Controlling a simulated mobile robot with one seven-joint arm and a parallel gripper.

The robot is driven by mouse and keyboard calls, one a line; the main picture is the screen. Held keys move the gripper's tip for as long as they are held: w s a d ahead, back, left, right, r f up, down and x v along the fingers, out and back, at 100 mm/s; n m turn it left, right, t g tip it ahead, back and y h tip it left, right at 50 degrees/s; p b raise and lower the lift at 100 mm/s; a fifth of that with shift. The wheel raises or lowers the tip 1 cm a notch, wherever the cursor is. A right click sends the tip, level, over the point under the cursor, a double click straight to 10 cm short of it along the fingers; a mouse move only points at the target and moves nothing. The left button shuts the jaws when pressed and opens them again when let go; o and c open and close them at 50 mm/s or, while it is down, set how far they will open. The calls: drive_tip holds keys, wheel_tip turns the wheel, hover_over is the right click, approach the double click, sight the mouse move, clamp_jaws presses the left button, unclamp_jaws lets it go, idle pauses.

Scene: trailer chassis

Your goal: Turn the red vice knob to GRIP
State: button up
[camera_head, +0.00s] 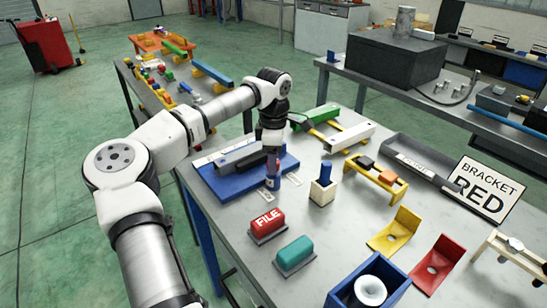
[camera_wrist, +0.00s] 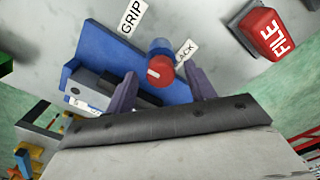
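The blue vice (camera_head: 228,183) sits on the grey bench, with a dark bar along its top. It also shows in the wrist view (camera_wrist: 95,45). The red knob (camera_wrist: 160,70) has a short white mark on its face, left of its middle. A "GRIP" label (camera_wrist: 131,18) lies to its upper left, and a partly hidden label ending in "ACK" (camera_wrist: 187,50) to its upper right. My gripper (camera_wrist: 161,88) is open, its fingers on either side of the knob in the picture, with gaps showing. In the head view my gripper (camera_head: 271,178) points down at the vice's front end; the knob is not clear there.
A red "FILE" block (camera_head: 267,222) and a teal block (camera_head: 294,252) stand near the vice. A cream holder with a blue peg (camera_head: 325,178) is to the right. Yellow and red brackets, a blue box (camera_head: 345,290) and a "BRACKET RED" sign (camera_head: 486,190) lie farther right.

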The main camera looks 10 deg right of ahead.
wheel_tip(320, 180, up, 14)
drive_tip(key=b, duration=0.2)
idle(0.4)
drive_tip(key=shift+f, duration=0.1)
